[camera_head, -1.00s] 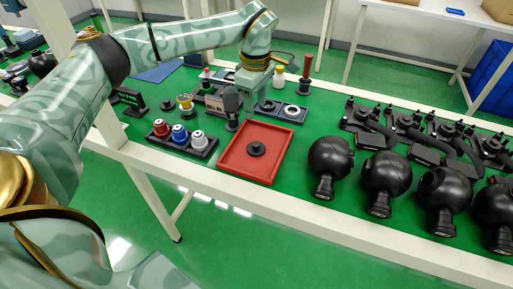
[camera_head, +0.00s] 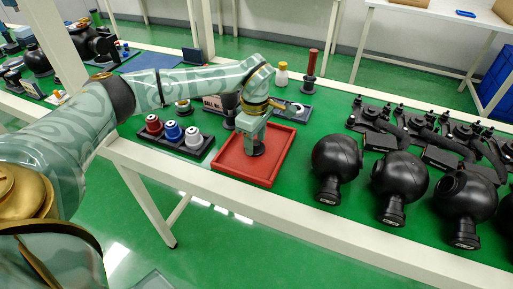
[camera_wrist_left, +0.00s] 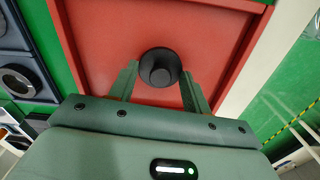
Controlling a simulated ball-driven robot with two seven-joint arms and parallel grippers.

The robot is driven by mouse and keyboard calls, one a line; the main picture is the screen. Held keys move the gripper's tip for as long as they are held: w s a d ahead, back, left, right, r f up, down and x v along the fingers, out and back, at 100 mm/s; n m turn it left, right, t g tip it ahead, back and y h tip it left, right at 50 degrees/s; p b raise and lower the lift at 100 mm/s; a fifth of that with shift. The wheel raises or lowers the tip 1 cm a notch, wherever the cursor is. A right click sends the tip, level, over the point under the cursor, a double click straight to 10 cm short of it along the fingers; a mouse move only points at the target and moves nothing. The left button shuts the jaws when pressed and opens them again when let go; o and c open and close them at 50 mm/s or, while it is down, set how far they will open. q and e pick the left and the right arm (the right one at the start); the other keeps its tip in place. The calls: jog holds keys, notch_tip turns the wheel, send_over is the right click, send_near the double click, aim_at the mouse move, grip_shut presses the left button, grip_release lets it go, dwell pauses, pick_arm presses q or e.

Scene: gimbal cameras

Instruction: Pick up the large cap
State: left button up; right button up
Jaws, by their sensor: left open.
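The large cap (camera_wrist_left: 160,67) is a round black disc with a raised knob. It lies on the floor of the red tray (camera_head: 233,169), which also shows in the left wrist view (camera_wrist_left: 100,50). My left gripper (camera_head: 257,148) points down over the tray. In the left wrist view the left gripper (camera_wrist_left: 158,80) is open, with one finger on each side of the cap's near part. I cannot tell whether the fingers touch it. In the head view the cap (camera_head: 257,151) is partly hidden under the gripper. My right gripper is not in view.
A black rack (camera_head: 172,145) with red, blue and white capped bottles stands left of the tray. Several black spheres (camera_head: 337,160) stand to the right. A blue-grey holder (camera_head: 293,112) with a ring is behind the tray. Black parts (camera_head: 440,135) lie at the far right.

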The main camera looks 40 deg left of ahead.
pick_arm(q)
jog(key=c, duration=1.1)
jog(key=shift+o, duration=0.2)
jog(key=shift+r, duration=0.15)
